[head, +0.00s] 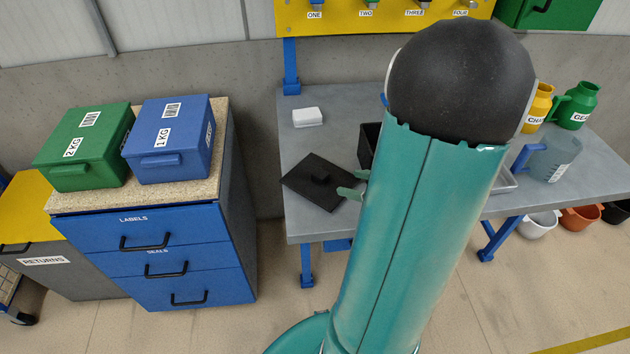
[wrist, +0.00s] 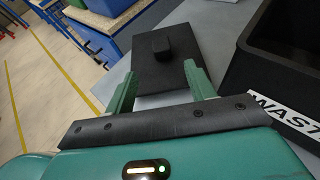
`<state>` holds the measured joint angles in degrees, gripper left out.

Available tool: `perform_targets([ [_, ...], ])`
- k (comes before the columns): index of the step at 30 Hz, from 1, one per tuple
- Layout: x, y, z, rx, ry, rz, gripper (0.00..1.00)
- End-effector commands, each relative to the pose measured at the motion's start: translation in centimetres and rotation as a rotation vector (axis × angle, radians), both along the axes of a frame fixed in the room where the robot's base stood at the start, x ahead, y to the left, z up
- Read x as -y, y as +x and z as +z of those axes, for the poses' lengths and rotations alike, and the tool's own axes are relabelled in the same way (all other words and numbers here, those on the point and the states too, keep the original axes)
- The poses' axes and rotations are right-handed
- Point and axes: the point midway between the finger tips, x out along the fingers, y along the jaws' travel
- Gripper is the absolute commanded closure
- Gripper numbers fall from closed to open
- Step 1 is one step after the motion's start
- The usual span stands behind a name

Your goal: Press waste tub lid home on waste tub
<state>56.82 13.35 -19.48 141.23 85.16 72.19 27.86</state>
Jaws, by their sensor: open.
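The waste tub lid (head: 318,184) is a flat black plate with a raised knob. It lies on the grey bench near its left front edge, and it also shows in the wrist view (wrist: 150,72). My gripper (head: 354,183) is open and empty at the lid's right side. In the wrist view my gripper (wrist: 158,78) has its two green fingers apart, pointing towards the knob, which is beyond the fingertips. The black waste tub (wrist: 262,58) stands open beside the lid, to the right of my fingers. In the head view my arm hides most of the tub (head: 367,143).
A white block (head: 307,117) lies on the grey bench (head: 297,220) behind the lid. A clear jug (head: 555,160) and the yellow and green containers (head: 578,107) stand at the right. A blue drawer cabinet (head: 155,255) with green and blue boxes stands left, across a gap.

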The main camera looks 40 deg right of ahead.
Motion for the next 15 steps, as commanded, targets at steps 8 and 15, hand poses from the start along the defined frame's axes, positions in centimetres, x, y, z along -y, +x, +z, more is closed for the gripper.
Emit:
perform_targets([
  [8,-0.8,4.1,-1.7,-0.001,0.001,0.003,0.45],
  [15,-1.3,6.4,-2.4,-0.001,0.002,0.007,0.45],
])
